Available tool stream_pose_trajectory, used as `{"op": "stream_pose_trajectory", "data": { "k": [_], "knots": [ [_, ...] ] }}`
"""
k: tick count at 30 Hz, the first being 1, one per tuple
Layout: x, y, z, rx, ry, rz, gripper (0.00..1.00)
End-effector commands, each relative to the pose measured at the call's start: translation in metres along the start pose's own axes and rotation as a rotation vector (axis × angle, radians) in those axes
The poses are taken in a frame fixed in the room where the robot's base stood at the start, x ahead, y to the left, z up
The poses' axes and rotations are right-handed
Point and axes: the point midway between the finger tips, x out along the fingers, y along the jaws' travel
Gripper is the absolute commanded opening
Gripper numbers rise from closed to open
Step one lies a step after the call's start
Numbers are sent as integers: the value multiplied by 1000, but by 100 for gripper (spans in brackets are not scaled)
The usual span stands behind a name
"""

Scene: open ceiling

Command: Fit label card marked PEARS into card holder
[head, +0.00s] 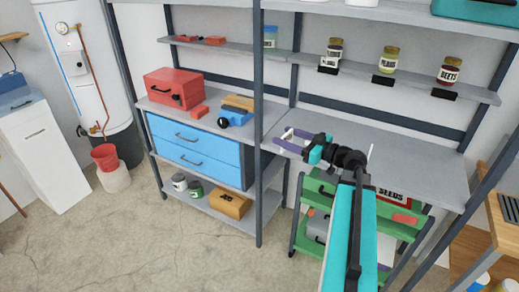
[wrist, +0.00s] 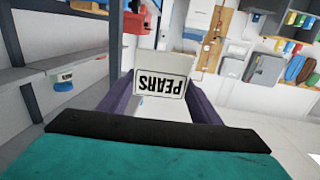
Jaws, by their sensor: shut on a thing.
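My gripper (head: 291,139) is shut on a white label card (wrist: 160,82). In the wrist view the card stands between the two purple fingers, with PEARS printed upside down in a black frame. In the head view the gripper is over the grey shelf at mid height, below and left of the jars. Three small black card holders sit on the upper shelf's front edge, at left (head: 328,70), middle (head: 383,81) and right (head: 444,94), each below a jar. The left holder seems to have something white at it. The card is apart from all three.
The right jar (head: 450,69) reads BEETS; the middle jar (head: 389,59) has a label too small to read surely. A dark upright post (head: 258,110) stands left of my gripper. The grey shelf (head: 400,155) is mostly bare. A green cart (head: 310,200) stands below.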

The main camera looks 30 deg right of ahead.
Motion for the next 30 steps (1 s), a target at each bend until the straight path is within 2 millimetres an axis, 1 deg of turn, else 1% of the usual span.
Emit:
{"op": "stream_pose_trajectory", "data": {
  "k": [1, 5, 6, 11, 15, 20, 21, 23, 24, 29, 30],
  "knots": [
    [-15, 15, -7, -2, 0, 32, 37],
    [-50, 45, -24, 0, -1, 104, 37],
    [-61, 54, -28, 0, -1, 127, 37],
    [-108, 87, -49, 2, -2, 219, 37],
    [-152, 112, -67, 4, -1, 298, 37],
    [-205, 136, -88, 6, 0, 390, 37],
    [-219, 142, -94, 5, 0, 412, 37],
    [-239, 149, -102, 6, 1, 447, 37],
    [-254, 154, -107, 7, 2, 471, 37],
    [-310, 168, -130, 7, 6, 561, 37],
    [-324, 171, -135, 7, 7, 585, 37]
  ]
}}
